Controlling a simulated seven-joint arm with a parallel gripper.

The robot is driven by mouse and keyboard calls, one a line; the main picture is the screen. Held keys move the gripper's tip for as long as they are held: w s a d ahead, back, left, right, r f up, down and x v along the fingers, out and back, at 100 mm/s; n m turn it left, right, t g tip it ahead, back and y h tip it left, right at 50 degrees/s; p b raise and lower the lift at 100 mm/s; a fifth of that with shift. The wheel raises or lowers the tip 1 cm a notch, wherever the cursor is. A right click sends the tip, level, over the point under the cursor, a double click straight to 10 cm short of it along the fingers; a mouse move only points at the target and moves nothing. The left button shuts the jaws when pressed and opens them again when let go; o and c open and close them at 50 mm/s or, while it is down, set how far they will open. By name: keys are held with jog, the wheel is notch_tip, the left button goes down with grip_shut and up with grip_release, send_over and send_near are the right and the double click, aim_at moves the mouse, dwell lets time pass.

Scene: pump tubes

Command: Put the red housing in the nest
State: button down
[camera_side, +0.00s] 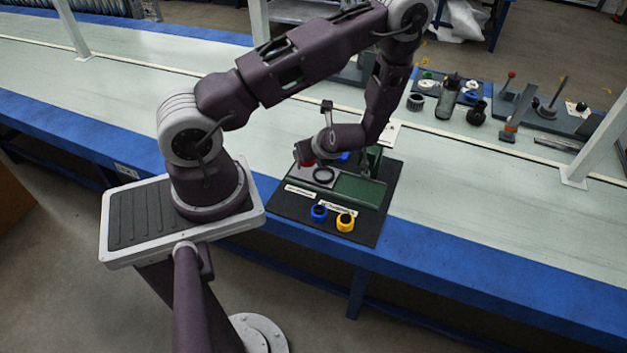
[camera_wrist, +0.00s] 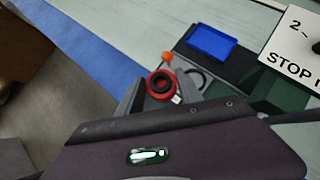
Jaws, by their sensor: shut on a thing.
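The red housing (camera_wrist: 160,84) is a short red ring with a dark centre in the wrist view. My gripper (camera_wrist: 152,92) is shut on it. In the side view the red housing (camera_side: 308,163) shows as a small red patch under my gripper (camera_side: 305,158), just left of the nest. The nest (camera_side: 323,175) looks like a dark ring on a grey block, beside a green plate. In the wrist view the nest (camera_wrist: 196,77) is partly hidden and lies right of the held housing. I cannot tell the exact height of the housing above the block.
A blue housing (camera_side: 319,212) and a yellow housing (camera_side: 345,221) stand on the black mat (camera_side: 365,230) in front. A green plate (camera_side: 360,189) is right of the nest. A blue tray (camera_wrist: 212,43) and a STOP sign (camera_wrist: 292,50) are nearby. Other fixtures stand farther right.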

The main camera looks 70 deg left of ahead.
jog(key=w+a+r+m+t, duration=0.1)
jog(key=w+a+r+m, duration=0.15)
jog(key=r, duration=0.45)
jog(key=w+a+r+m+t, duration=0.15)
jog(key=w+r, duration=0.25)
jog(key=r, duration=0.4)
jog(key=shift+n, duration=0.5)
jog(key=f, duration=2.7)
jog(key=shift+w+a+f, duration=0.2)
jog(key=shift+a+f, duration=0.15)
jog(key=c, duration=0.8)
grip_release()
jog(key=shift+f, duration=0.1)
